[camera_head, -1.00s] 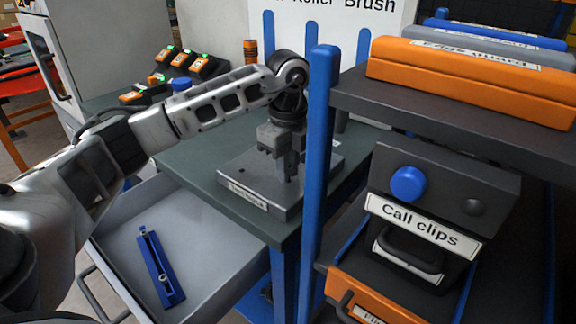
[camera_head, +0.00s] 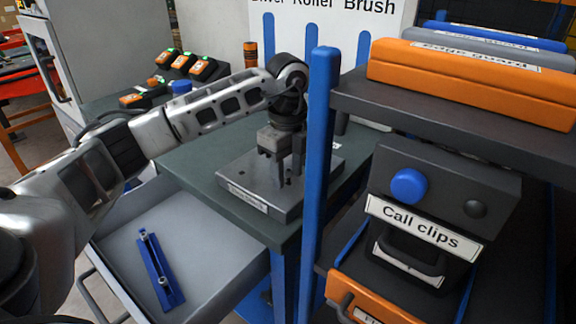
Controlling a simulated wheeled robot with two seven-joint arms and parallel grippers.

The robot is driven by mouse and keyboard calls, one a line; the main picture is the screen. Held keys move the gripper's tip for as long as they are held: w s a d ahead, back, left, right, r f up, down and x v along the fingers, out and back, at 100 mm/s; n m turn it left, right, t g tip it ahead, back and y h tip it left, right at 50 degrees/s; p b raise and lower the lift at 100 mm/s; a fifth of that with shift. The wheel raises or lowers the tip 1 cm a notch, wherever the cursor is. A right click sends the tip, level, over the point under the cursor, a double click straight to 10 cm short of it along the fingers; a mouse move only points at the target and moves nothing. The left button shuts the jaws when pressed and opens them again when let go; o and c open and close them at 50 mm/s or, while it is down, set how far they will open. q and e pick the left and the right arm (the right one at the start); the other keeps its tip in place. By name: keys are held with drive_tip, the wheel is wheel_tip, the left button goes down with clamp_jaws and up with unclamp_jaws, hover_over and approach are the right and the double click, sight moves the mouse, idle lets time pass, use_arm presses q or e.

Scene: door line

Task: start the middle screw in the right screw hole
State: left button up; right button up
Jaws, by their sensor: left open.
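A grey metal block (camera_head: 236,187) with a label on its front edge lies on the dark green bench top. My left gripper (camera_head: 283,168) is open just above the block, pointing down. A thin dark upright piece shows between and below its fingers; it may be a screw standing in the block, but it is too small to be sure. The screw holes are not clear from here. A blue screw strip (camera_head: 155,262) lies in the open grey drawer, with a pale screw near its far end and another nearer its front. My right gripper is not in view.
A blue post (camera_head: 319,150) stands close to the right of my left gripper. Small orange-and-black devices (camera_head: 185,65) stand at the back left.

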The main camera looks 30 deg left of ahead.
use_arm(q)
wheel_tip(320, 180, up, 16)
drive_tip(key=p, duration=0.2)
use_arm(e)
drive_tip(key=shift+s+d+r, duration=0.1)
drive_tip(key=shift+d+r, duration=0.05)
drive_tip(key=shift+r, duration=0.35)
use_arm(q)
drive_tip(key=shift+f, duration=0.1)
idle(0.4)
